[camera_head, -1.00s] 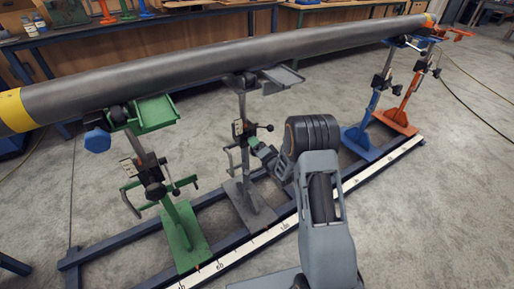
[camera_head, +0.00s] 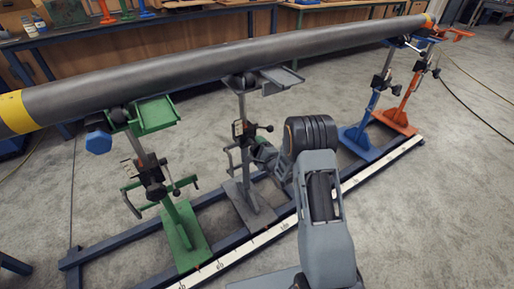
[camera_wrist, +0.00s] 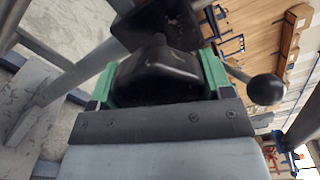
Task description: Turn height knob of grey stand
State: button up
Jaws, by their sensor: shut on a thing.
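The grey stand (camera_head: 243,150) holds up the long pipe (camera_head: 220,67) between the green stand and the blue stand. Its black height knob (camera_wrist: 160,72) fills the upper middle of the wrist view, in front of the stand's dark clamp block. My gripper (camera_wrist: 155,85) is shut on the knob, with its green-edged fingers on both sides of it. In the head view my gripper (camera_head: 265,155) reaches the stand's post from the right, and my arm partly hides it. The stand's small lever with a black ball (camera_wrist: 266,89) sticks out to the right of the knob.
The green stand (camera_head: 180,225) is at the left; the blue stand (camera_head: 358,138) and orange stand (camera_head: 398,115) are at the right. A blue floor rail with a white scale strip (camera_head: 380,160) runs below. Open floor (camera_head: 440,210) lies at right.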

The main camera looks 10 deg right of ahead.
jog(key=shift+m, duration=0.6)
jog(key=o, duration=0.9)
jog(key=p+v, duration=0.2)
jog(key=v, duration=1.1)
jog(key=shift+s+d, duration=0.15)
jog(key=shift+s, duration=0.2)
